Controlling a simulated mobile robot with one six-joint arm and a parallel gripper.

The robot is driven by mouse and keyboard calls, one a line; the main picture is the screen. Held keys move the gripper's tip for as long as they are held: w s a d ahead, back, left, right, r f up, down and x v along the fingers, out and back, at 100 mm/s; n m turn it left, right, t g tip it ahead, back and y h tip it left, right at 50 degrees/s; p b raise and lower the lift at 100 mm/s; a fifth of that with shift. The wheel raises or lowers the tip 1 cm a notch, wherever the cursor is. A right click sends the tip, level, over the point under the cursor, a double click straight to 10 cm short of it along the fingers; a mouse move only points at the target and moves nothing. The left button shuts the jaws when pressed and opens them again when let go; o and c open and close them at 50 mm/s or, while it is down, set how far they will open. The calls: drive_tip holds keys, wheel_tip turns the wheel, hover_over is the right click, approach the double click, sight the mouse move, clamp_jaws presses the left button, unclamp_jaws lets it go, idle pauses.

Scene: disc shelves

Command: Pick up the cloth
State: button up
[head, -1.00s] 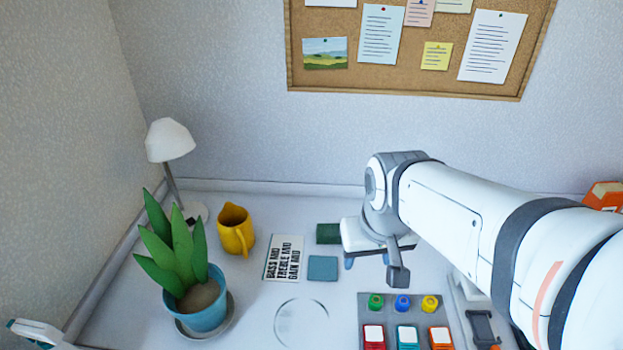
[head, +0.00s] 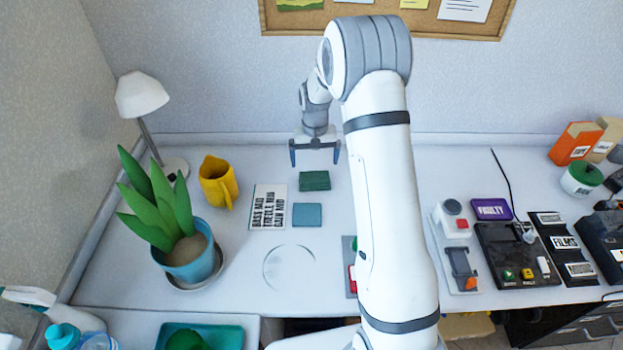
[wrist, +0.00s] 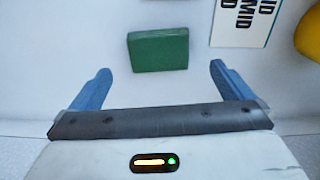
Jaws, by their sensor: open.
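A flat blue-grey square, which looks like the cloth (head: 307,214), lies on the white desk in the head view. A dark green block, like a sponge (head: 314,181), lies just behind it and also shows in the wrist view (wrist: 158,49). My gripper (head: 315,156) is open and empty, behind the green block near the back wall. In the wrist view its blue fingers (wrist: 160,72) are spread wide, with the green block ahead of the gap. The blue-grey square is not in the wrist view.
A lettered card (head: 268,207) lies left of the square, with a yellow pitcher (head: 217,183) and potted plant (head: 186,255) further left. A faint ring (head: 289,268) marks the desk in front. Devices, including a black panel (head: 515,254), stand right of my arm.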

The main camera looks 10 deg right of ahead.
sight(314, 177)
drive_tip(key=shift+w+f, duration=0.2)
drive_tip(key=shift+f, duration=0.35)
drive_tip(key=shift+w+f, duration=0.2)
drive_tip(key=shift+f, duration=0.35)
drive_tip(key=f, duration=0.2)
drive_tip(key=f+p, duration=0.1)
drive_tip(key=f, duration=0.4)
drive_tip(key=shift+w+d+f, duration=0.2)
drive_tip(key=shift+w, duration=0.05)
drive_tip(key=shift+c, duration=0.4)
drive_tip(key=c, duration=0.6)
